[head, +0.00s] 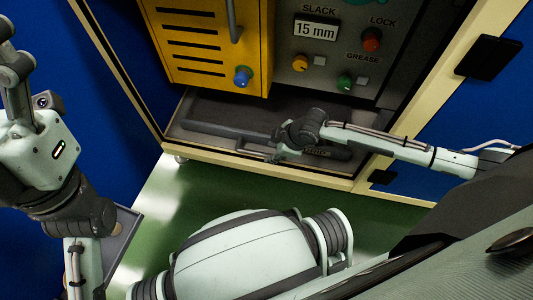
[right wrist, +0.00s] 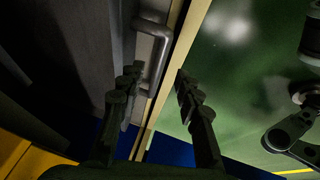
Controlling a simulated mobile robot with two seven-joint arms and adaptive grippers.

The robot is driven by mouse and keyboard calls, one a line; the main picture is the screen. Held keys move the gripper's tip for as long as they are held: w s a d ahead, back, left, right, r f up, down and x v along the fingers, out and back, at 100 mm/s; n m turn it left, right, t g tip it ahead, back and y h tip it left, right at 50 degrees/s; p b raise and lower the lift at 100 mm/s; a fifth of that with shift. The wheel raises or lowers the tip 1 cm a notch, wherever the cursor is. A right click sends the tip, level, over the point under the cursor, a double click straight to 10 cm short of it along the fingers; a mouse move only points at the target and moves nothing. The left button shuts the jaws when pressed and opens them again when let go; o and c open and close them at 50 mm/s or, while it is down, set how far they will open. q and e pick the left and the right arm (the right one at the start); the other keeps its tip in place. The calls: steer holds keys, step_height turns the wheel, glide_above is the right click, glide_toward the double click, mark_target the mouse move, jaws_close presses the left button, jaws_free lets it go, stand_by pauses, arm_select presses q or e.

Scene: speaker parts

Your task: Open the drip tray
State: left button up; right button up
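The drip tray (head: 215,130) is a dark grey, low part at the bottom of the machine, inside a cream frame. Its front is partly hidden behind my right gripper (head: 274,150). In the right wrist view, a grey bar handle (right wrist: 162,62) stands out from the tray front. My right gripper (right wrist: 157,75) is open there, with its fingertips on either side of the handle bar. I cannot tell whether either finger touches it. My left gripper (head: 12,65) is at the far left, partly cut off, away from the tray; its opening is unclear.
Above the tray are a yellow slotted door (head: 205,45) with a blue knob (head: 243,76) and a grey panel with red, orange and green knobs. Blue walls flank the machine. The green floor (head: 185,200) in front shows clear patches around my own body.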

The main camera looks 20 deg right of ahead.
mark_target(266, 154)
steer(key=shift+b+x, duration=0.55)
steer(key=shift+x, duration=1.35)
steer(key=shift+w, duration=0.1)
jaws_close()
